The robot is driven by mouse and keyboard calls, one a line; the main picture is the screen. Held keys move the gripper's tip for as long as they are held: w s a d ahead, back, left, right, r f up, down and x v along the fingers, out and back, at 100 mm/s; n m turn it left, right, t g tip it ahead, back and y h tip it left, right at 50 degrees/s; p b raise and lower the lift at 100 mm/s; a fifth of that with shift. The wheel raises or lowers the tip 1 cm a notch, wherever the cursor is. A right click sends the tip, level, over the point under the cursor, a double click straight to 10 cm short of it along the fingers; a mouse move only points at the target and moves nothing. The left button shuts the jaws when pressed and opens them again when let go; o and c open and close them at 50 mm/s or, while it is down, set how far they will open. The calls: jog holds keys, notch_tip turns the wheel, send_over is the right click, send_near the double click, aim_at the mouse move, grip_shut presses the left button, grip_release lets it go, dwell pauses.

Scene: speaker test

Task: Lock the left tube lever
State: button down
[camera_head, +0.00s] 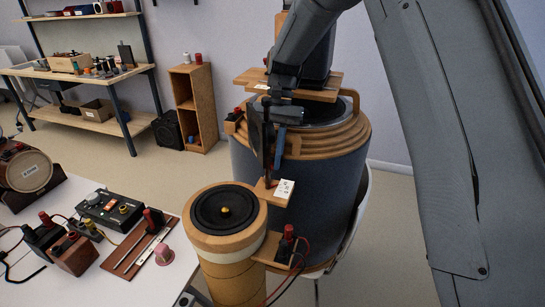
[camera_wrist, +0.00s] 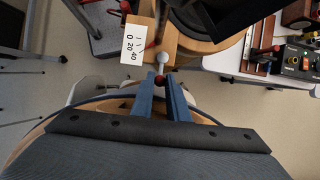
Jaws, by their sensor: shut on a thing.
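The small tube (camera_head: 232,268), wooden with a black speaker cone on top, stands in the front middle of the head view. A wooden bracket with a white scale card (camera_head: 285,188) sticks out from its back right rim; the card also shows in the wrist view (camera_wrist: 136,41), marked 0, 20, 40. My gripper (camera_head: 275,165) points down over this bracket. In the wrist view, its blue fingers (camera_wrist: 161,82) are closed around a small red knob (camera_wrist: 159,79), seemingly the lever's end. A pale ball (camera_wrist: 162,60) sits just beyond. The lever's angle is hidden.
A large blue drum (camera_head: 325,195) with wooden rings stands close behind the gripper. A red and black terminal block (camera_head: 288,240) with wires juts from the small tube's right side. A white table (camera_head: 160,285) with electrical gear is at left.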

jog(key=shift+w+r, duration=0.1)
jog(key=c, duration=1.7)
grip_release()
jog(key=shift+b+v, duration=1.15)
jog(key=shift+v, duration=2.65)
jog(key=s+d+f+n+t, duration=0.1)
jog(key=s+d+f, duration=0.3)
jog(key=s, duration=0.3)
jog(key=s+d+f+n+t+h, duration=0.1)
jog(key=s+d+f+t, duration=0.1)
jog(key=s+d+f, duration=0.2)
jog(key=s+d+f+n+t, duration=0.1)
jog(key=s+d+f, duration=0.3)
jog(key=s+d, duration=0.5)
jog(key=shift+s+n+t, duration=0.4)
jog(key=shift+s+t, duration=0.3)
jog(key=shift+s, duration=0.75)
